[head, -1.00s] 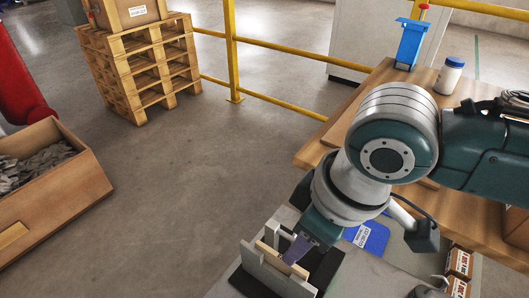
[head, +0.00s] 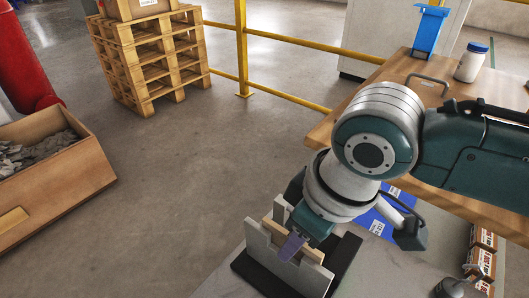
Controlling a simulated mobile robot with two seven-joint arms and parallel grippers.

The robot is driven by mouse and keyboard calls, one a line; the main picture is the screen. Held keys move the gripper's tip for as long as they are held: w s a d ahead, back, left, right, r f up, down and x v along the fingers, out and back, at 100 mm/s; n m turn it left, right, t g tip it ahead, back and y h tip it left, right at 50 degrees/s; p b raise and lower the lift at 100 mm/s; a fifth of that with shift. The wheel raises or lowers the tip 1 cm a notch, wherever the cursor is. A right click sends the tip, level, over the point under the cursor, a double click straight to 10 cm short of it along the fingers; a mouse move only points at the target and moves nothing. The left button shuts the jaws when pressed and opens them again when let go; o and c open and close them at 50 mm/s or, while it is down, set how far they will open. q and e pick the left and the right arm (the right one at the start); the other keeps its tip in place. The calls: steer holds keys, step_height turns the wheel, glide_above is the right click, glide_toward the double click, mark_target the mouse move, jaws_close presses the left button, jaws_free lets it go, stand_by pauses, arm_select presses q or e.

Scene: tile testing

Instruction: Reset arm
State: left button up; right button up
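My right arm (head: 375,140), white and dark teal, reaches in from the right and bends down at the wrist. My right gripper (head: 292,246) points down at a grey and wooden slotted fixture (head: 312,275) on a black base (head: 345,255). A purple-grey piece shows at its tip, against the fixture's wooden bar; I cannot tell whether it is a finger or something held. The finger gap is hidden. My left gripper is not in view.
A wooden table (head: 450,205) behind my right arm bears a blue stand (head: 428,32) and a white bottle (head: 471,62). A blue sheet (head: 378,222) and small boxes (head: 481,250) lie near the fixture. A wooden crate (head: 75,175) and pallets (head: 150,65) stand left; floor between is clear.

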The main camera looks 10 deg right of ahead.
jaws_close()
stand_by(1.1)
steer(key=shift+r, duration=0.15)
step_height(320, 180, up, 3)
steer(key=p, duration=0.3)
steer(key=shift+p, duration=0.3)
step_height(320, 180, up, 5)
steer(key=p, duration=0.5)
steer(key=shift+p, duration=0.3)
step_height(320, 180, up, 3)
steer(key=p, duration=0.3)
